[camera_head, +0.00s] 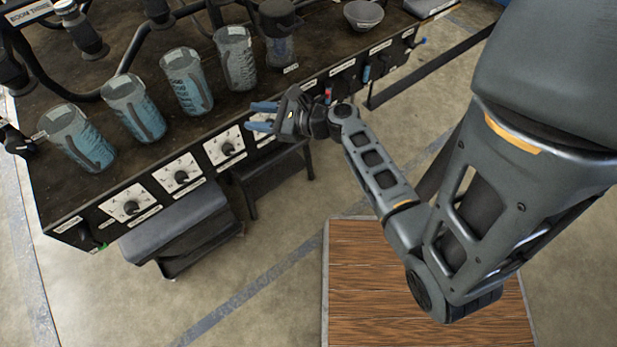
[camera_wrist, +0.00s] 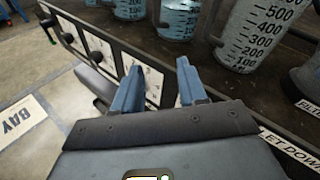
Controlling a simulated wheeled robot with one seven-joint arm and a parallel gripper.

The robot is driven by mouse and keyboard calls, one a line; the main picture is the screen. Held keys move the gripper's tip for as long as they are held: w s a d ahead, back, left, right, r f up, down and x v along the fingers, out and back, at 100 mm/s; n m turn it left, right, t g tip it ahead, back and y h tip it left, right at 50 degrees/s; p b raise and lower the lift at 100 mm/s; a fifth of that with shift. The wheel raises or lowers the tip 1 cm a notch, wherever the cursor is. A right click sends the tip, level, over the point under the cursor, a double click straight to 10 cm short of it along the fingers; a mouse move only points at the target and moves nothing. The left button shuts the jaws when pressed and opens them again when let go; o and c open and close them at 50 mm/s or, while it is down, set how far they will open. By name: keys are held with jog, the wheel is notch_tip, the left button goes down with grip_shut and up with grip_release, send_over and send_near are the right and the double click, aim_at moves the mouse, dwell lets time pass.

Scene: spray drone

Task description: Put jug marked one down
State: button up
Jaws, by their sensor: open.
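Several clear measuring jugs stand upright in a row on the dark bench top. From the left in the head view are a blue-filled jug (camera_head: 76,138), another blue-filled one (camera_head: 134,108), a third with blue contents (camera_head: 187,82) and a clearer jug (camera_head: 236,58). I cannot read which is marked one. My gripper (camera_head: 262,117) is open and empty at the bench's front edge, in front of the row and apart from the jugs. In the wrist view its blue fingers (camera_wrist: 158,82) are spread with nothing between them; a graduated jug (camera_wrist: 258,35) stands beyond, to the right.
The bench front has dial panels (camera_head: 228,146) with knobs. Another vessel (camera_head: 280,48) sits under a dark fitting, and a grey bowl (camera_head: 363,14) is farther right. Dark pipes and nozzles (camera_head: 90,38) stand behind the jugs. A grey stool (camera_head: 175,222) is below the front edge.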

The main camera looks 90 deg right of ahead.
jog(key=s+a+f+n+g, duration=0.1)
jog(key=s+a+n+g, duration=0.15)
jog(key=a+n, duration=0.6)
jog(key=s+a+f+n+g, duration=0.15)
jog(key=s+a+n, duration=0.25)
jog(key=a+n, duration=0.45)
jog(key=s+a+r+n+t+y, duration=0.2)
jog(key=a+r+n, duration=0.4)
jog(key=r+n, duration=0.3)
jog(key=s+a+r+n+t+y, duration=0.1)
jog(key=s+a+r+n, duration=0.4)
jog(key=a+r+n, duration=0.2)
notch_tip(320, 180, up, 4)
jog(key=n, duration=0.2)
jog(key=shift+r+n+t+y, duration=0.15)
jog(key=shift+n+t+y, duration=0.25)
